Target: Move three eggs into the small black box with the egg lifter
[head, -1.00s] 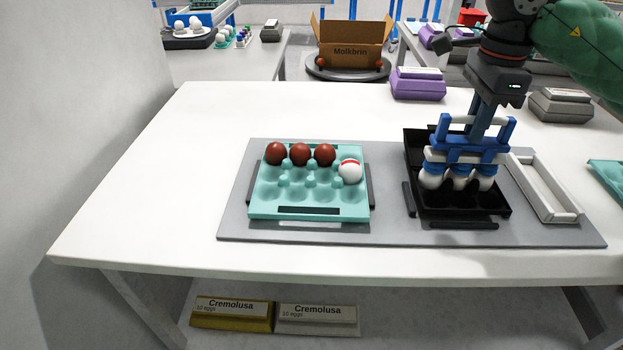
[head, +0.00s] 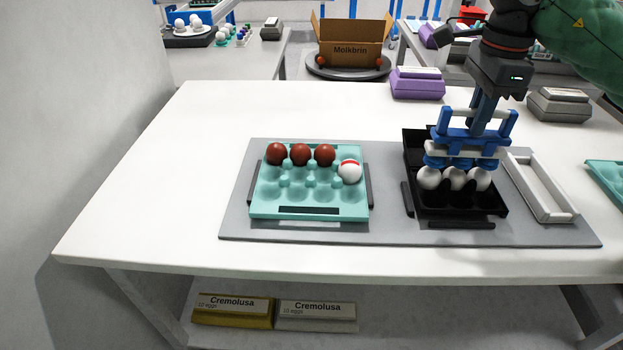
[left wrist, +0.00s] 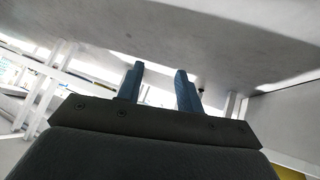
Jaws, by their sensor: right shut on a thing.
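The small black box (head: 457,212) stands on the right part of the grey mat. Three white eggs (head: 454,180) sit in a row in it. My right gripper (head: 483,118) is shut on the blue and white egg lifter (head: 466,140), whose cups are just above the eggs; I cannot tell whether they still touch. The turquoise tray (head: 262,200) on the left holds three brown eggs (head: 301,154) in its back row and one white egg with a red band (head: 350,171) at its right. My left gripper (left wrist: 158,85) shows in the left wrist view, fingers apart and empty.
A white, open rectangular frame (head: 540,190) lies right of the black box on the grey mat (head: 390,230). A purple carton (head: 417,83) and a grey carton (head: 560,105) stand at the table's back edge. The table's left side is clear.

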